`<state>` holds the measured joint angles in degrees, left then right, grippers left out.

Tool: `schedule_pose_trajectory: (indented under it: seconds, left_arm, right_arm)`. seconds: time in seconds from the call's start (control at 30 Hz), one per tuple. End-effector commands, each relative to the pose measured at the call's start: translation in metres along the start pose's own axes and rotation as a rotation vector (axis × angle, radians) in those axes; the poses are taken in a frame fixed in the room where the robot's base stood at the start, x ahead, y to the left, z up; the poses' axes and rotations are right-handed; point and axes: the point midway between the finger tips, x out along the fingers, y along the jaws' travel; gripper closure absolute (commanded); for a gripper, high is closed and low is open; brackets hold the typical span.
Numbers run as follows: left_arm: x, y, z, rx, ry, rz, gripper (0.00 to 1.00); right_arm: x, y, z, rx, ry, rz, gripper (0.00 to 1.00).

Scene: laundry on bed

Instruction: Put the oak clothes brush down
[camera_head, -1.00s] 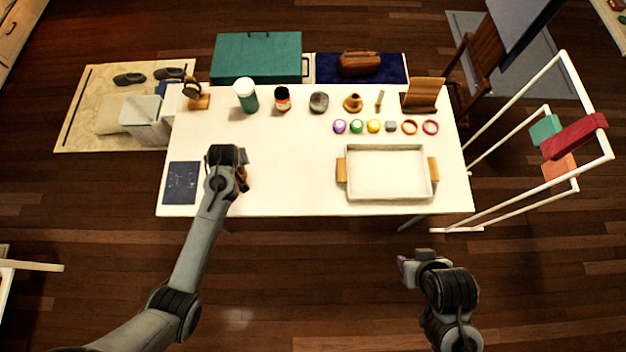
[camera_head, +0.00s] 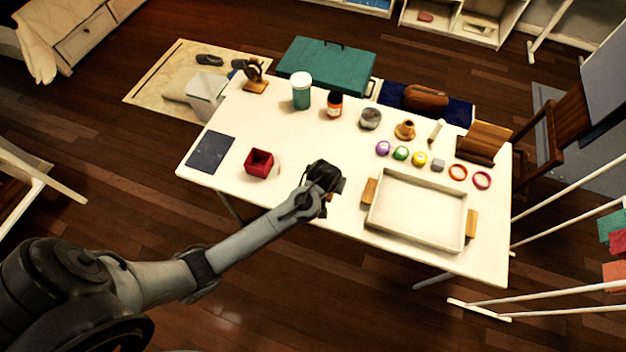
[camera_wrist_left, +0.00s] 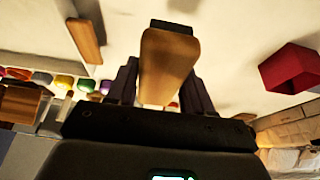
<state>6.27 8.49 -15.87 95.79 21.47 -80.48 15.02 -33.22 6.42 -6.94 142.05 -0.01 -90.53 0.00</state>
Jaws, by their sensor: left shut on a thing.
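The oak clothes brush (camera_wrist_left: 167,62) is a light-brown wooden block with a dark end, seen large in the left wrist view. My left gripper (camera_wrist_left: 163,88) is shut on it, one finger on each side. In the head view my left gripper (camera_head: 328,190) is over the front middle of the white table (camera_head: 300,150), just left of the tray, and mostly hides the brush. I cannot tell whether the brush touches the table. My right gripper is not in view.
A white tray (camera_head: 374,222) with wooden handles stands to the right. A red open box (camera_head: 259,163) and a dark flat pad (camera_head: 210,152) lie to the left. Jars, balls and rings line the back and right. The table's centre is clear.

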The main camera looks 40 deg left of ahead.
Motion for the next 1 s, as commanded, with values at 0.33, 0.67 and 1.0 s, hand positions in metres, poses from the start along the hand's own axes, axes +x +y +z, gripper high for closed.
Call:
schedule_pose_trajectory:
  seconds: [0.33,0.67,1.0]
  left_arm:
    - [0.053,-0.058,-0.018,-0.004,-0.002,0.000,0.73]
    - [0.073,-0.080,-0.025,-0.001,0.000,0.000,0.73]
    - [0.106,-0.080,-0.011,0.000,-0.002,0.001,0.73]
  right_arm:
    - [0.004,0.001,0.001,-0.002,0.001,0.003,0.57]
    - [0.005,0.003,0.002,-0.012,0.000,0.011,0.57]
    - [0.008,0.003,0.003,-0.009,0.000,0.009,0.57]
